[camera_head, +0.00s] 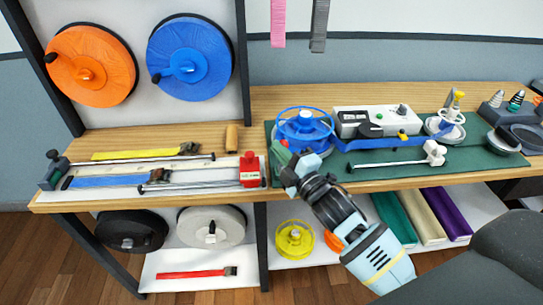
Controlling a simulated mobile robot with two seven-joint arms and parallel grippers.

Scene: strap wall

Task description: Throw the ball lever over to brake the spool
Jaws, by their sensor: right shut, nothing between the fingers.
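A blue spool (304,127) stands on the green mat (480,155) on the wooden bench. My right gripper (284,155) is shut and empty, just in front of the spool's lower left side. Its fingers overlap the spool's base in the picture, so I cannot tell whether they touch it. I cannot make out a ball lever for certain; it may be hidden behind the gripper. A blue strap (385,142) runs right from near the spool toward a white stand with a yellow top (446,122). My left gripper is not in view.
A white box with knobs (377,121) stands behind the strap. A rod with a white block (434,153) lies in front of it. A red block (249,168) and several rods and straps lie on the left. Orange (91,65) and blue (190,58) reels hang above.

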